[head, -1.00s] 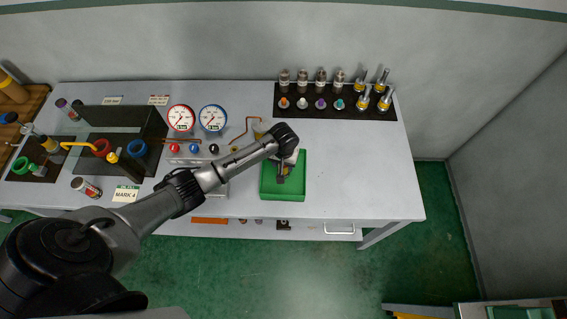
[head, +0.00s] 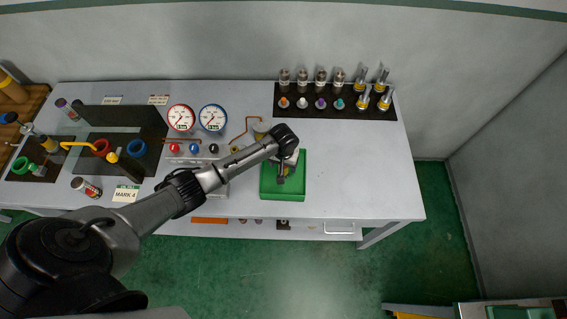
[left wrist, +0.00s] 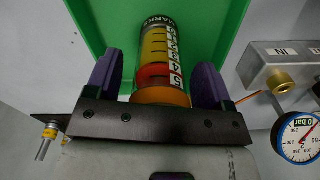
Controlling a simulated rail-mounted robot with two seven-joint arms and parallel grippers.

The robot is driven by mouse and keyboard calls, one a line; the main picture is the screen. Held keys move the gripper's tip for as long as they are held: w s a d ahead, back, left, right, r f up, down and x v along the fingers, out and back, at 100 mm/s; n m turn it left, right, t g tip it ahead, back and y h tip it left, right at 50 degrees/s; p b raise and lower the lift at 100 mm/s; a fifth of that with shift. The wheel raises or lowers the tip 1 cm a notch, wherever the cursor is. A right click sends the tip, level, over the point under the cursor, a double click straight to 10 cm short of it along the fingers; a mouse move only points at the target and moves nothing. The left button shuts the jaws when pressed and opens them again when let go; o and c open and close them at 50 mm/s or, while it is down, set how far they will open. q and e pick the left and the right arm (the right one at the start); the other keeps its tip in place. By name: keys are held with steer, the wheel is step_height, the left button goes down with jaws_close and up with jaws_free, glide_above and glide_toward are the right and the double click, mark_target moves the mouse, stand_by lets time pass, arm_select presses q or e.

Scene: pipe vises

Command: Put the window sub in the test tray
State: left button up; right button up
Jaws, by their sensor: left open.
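The green test tray (head: 299,190) lies on the bench; its floor and rim also show in the left wrist view (left wrist: 92,22). The window sub (left wrist: 155,48) is a cylinder with a yellow numbered window, a red band and an orange ring. It lies over the tray floor, between my left fingers; whether it touches the floor is hard to tell. My left gripper (left wrist: 156,64) has purple fingers, spread apart with gaps on both sides of the sub. In the head view my left gripper (head: 282,174) is over the tray and mostly hides the sub. My right gripper is not in view.
Two gauges (head: 197,119) and a grey valve block (head: 194,149) stand left of the tray. A black rack (head: 335,113) with several fittings is behind it. Black vise stands (head: 150,130) are at the left. The bench right of the tray (head: 360,165) is clear.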

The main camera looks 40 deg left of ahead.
arm_select(q)
steer(key=shift+r, duration=0.5)
step_height(320, 180, up, 11)
steer(key=shift+r, duration=0.15)
steer(key=s+d+f+m+t, duration=0.1)
steer(key=s+d+f+m, duration=0.15)
steer(key=s+d, duration=0.4)
steer(key=s+d+f+m+t, duration=0.1)
steer(key=s+d+f+m, duration=0.15)
steer(key=s, duration=0.65)
steer(key=s+d+r+m+t, duration=0.1)
steer(key=s+r, duration=0.3)
steer(key=s, duration=0.9)
steer(key=shift+s+d+r+m+t, duration=0.2)
steer(key=shift+s+d+m+t, duration=0.1)
steer(key=shift+m, duration=0.3)
steer(key=shift+w, duration=0.1)
